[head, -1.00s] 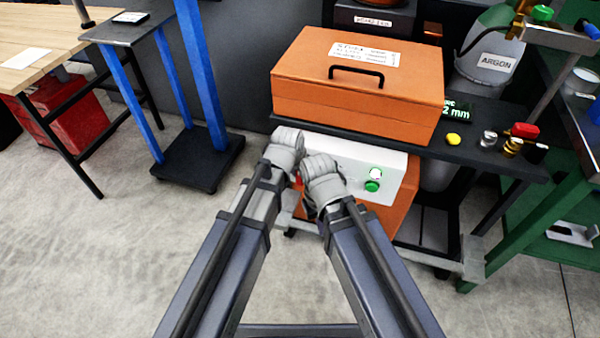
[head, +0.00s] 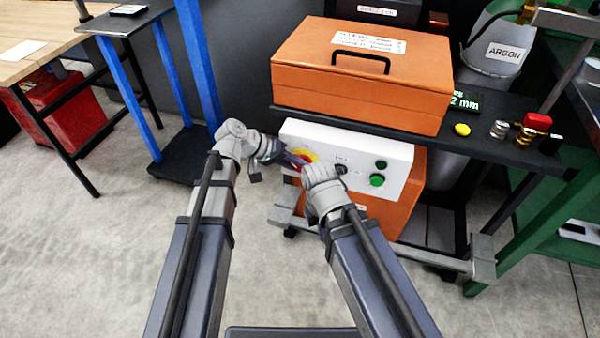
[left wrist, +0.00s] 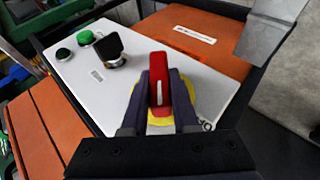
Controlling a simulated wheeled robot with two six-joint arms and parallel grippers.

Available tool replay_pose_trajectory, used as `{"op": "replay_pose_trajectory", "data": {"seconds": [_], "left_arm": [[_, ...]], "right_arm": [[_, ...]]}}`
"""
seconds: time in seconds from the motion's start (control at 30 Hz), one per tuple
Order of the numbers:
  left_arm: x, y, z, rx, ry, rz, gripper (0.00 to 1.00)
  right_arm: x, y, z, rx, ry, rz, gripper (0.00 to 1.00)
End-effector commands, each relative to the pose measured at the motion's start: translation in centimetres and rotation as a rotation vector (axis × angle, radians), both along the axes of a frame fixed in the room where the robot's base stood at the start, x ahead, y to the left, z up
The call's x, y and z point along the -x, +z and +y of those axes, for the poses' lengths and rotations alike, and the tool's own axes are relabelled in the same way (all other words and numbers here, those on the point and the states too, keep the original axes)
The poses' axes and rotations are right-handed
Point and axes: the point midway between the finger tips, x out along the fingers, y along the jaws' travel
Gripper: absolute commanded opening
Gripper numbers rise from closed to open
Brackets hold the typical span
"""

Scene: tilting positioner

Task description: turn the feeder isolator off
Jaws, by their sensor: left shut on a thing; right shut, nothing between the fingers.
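The feeder isolator is a red handle (left wrist: 159,84) on a yellow disc (left wrist: 190,101), on the white front panel (left wrist: 105,84) of an orange cabinet. In the left wrist view the two dark fingers of my left gripper (left wrist: 160,88) lie along both sides of the handle, shut on it. In the head view the yellow disc (head: 304,155) shows only partly, behind my left gripper (head: 285,158). My right gripper (head: 320,172) is shut and empty in front of the panel, right of the disc. Its fingertips are hard to make out.
The panel also carries a black knob (left wrist: 108,47), a green button (head: 377,180) and a dark round lamp (head: 381,164). An orange case (head: 360,90) rests on the black shelf (head: 470,140) above. A blue stand (head: 203,65) is at left. Floor space in front is clear.

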Motion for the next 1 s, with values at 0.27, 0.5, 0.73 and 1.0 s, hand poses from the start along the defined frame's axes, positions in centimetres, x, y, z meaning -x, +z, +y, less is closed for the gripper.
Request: {"op": "replay_pose_trajectory", "data": {"seconds": [0.27, 0.5, 0.73, 1.0], "left_arm": [[-0.1, -1.3, 0.3, 0.246, -0.003, 0.082, 0.00], [0.0, -1.5, 0.3, 0.449, -0.004, 0.149, 0.00], [0.0, -1.4, 0.3, 0.607, -0.004, 0.201, 0.00], [0.1, -1.1, 0.3, 0.723, -0.004, 0.241, 0.00]], "right_arm": [[-0.1, -5.4, -0.2, 0.007, 0.003, -0.003, 0.00], [-0.1, -9.5, 0.0, 0.002, 0.011, -0.003, 0.00], [-0.1, -12.6, 0.1, -0.003, 0.015, -0.003, 0.00], [-0.1, -14.8, 0.1, -0.003, 0.009, -0.003, 0.00]]}}
